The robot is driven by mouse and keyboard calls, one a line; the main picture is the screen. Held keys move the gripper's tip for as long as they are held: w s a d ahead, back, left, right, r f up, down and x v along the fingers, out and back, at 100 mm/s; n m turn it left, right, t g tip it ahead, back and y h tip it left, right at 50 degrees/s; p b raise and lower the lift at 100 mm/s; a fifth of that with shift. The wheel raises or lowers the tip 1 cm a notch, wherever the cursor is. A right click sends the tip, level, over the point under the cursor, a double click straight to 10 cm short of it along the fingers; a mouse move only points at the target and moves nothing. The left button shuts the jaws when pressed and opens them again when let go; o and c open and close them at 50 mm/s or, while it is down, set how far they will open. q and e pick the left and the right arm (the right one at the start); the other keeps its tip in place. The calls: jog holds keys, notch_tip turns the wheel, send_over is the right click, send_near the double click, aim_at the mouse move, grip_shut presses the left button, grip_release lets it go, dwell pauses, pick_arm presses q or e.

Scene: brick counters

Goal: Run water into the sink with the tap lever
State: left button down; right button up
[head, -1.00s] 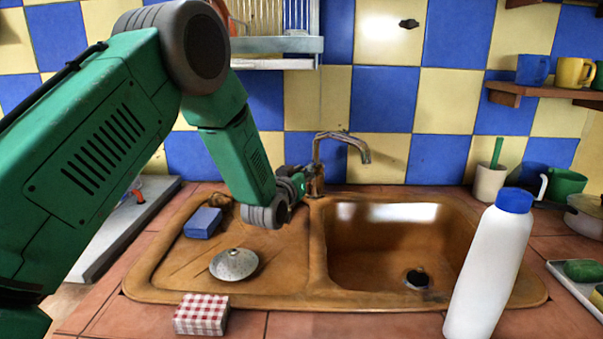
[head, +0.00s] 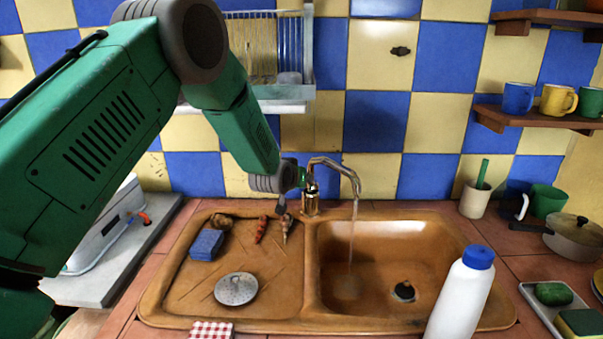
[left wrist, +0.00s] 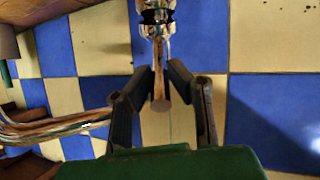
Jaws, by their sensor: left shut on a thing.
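The tap (head: 350,172) has a curved metal spout over the brown sink basin (head: 420,240). A thin stream of water (head: 353,230) falls from the spout into the basin. My left gripper (head: 299,187) is at the left of the tap's base, partly hidden behind my own arm. In the left wrist view, the fingers of my left gripper (left wrist: 160,82) are on both sides of the tap lever (left wrist: 159,100), shut on it. The lever itself is hard to make out in the head view. My right gripper is in neither view.
A white bottle with a blue cap (head: 462,300) stands at the sink's front right. A blue sponge (head: 207,244) and a round metal strainer (head: 237,288) lie on the drainboard. A dish rack (head: 265,95) hangs above; a pot (head: 578,238) stands at right.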

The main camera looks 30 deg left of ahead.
pick_arm(q)
jog(key=shift+a+g+p, duration=0.1)
jog(key=shift+g+p, duration=0.2)
jog(key=shift+w, duration=0.1)
jog(key=shift+r, duration=0.1)
jog(key=c, duration=1.5)
grip_release()
jog(key=shift+c, duration=0.2)
jog(key=shift+w, duration=0.2)
jog(key=v, duration=1.1)
jog(key=shift+s, duration=0.4)
